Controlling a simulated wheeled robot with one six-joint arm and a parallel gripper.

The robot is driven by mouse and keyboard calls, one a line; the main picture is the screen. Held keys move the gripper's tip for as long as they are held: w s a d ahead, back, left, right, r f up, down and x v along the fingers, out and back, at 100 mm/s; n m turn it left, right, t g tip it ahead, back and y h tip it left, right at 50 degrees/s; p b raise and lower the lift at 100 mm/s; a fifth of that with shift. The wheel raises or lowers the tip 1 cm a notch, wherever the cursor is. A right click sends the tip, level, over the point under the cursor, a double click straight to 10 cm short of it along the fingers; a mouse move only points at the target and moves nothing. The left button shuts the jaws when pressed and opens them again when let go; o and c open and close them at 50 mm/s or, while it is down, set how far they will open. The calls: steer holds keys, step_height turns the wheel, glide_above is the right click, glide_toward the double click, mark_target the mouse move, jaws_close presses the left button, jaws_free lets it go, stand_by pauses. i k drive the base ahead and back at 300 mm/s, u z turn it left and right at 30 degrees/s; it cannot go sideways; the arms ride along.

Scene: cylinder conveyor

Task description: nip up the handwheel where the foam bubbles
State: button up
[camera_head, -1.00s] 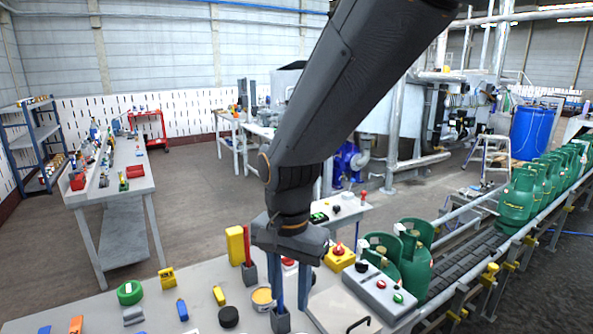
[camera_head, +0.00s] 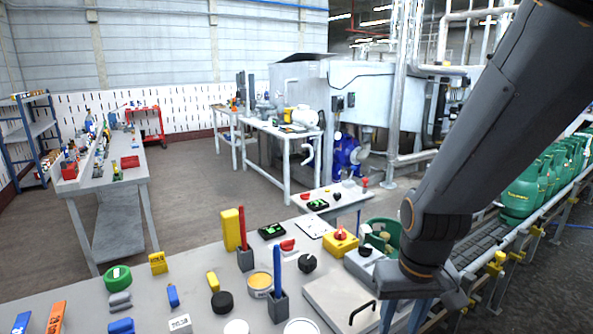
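Green gas cylinders stand on a roller conveyor (camera_head: 467,247). The nearest visible one (camera_head: 377,227) shows only part of its collar beside my arm; the rest is hidden. A row of further green cylinders (camera_head: 520,196) stands farther back on the right. I cannot make out a handwheel or foam bubbles on any of them; the parts are too small or hidden. My gripper (camera_head: 403,318) points down in front of the near cylinder, right of the bench's hatch. Its two fingers look apart with nothing seen between them, and their tips are near the lower frame edge.
The bench (camera_head: 190,268) holds a yellow bottle (camera_head: 232,229), a blue marker in a holder (camera_head: 277,262), a green tape roll (camera_head: 118,277), a tin (camera_head: 259,284) and a lidded hatch with a black handle (camera_head: 362,312). A yellow box with a red button (camera_head: 341,240) stands near the cylinder.

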mark_target(385, 235)
steer(key=z, duration=0.85)
steer(key=k, duration=0.4)
steer(key=z, duration=0.8)
steer(key=i, duration=0.65)
steer(key=u, duration=1.1)
steer(key=i, duration=0.45)
steer(key=u, duration=0.45)
